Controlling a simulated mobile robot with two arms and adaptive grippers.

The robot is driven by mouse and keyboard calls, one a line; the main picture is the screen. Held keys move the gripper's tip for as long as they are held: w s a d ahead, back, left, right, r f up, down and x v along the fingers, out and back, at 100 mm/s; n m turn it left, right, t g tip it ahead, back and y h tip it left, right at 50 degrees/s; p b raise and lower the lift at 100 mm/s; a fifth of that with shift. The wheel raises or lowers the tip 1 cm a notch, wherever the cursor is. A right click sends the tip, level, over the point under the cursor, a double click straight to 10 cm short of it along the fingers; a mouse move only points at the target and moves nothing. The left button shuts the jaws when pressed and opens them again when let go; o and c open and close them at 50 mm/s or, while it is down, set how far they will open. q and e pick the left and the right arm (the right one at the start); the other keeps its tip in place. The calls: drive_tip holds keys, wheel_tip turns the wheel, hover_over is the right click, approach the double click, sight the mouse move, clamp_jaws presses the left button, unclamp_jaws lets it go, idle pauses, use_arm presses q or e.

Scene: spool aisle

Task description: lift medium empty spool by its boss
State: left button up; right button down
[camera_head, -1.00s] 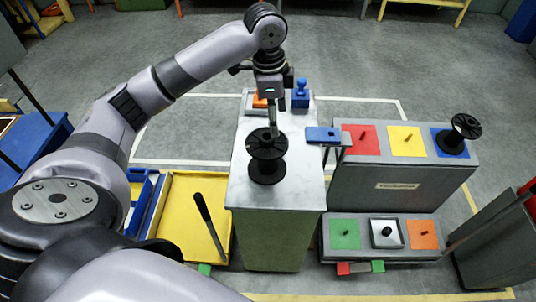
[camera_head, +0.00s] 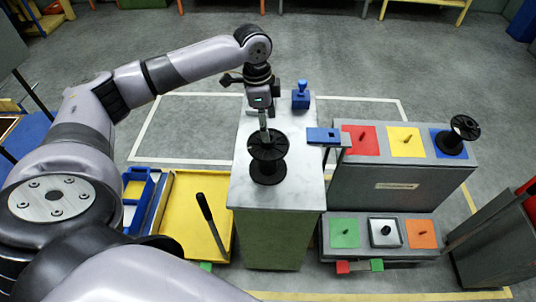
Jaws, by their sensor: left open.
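A black empty spool (camera_head: 267,170) stands upright on the white top of the central pedestal (camera_head: 300,190). Its upper flange faces up. My left gripper (camera_head: 264,132) points down at the spool's top, its fingers at or just above the boss. The fingers look narrow, and the small gap between them is hard to see. I cannot tell whether they touch the boss. Another black spool (camera_head: 458,135) sits on the blue square of the grey stand at the right. My right gripper is not in view.
A blue plate (camera_head: 323,135) juts out by the pedestal's right edge. A blue knobbed block (camera_head: 301,96) stands at the pedestal's back. The grey stand (camera_head: 400,180) is at the right. A yellow tray (camera_head: 190,220) with a black handle lies at the left.

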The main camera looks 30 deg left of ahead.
sight(268, 154)
use_arm(q)
drive_tip(key=f, duration=0.2)
drive_tip(key=f+p, duration=0.1)
drive_tip(key=f, duration=0.2)
drive_tip(key=shift+w+f+p, duration=0.3)
drive_tip(key=shift+f, duration=0.1)
drive_tip(key=shift+c, duration=0.6)
clamp_jaws()
drive_tip(key=shift+r, duration=0.1)
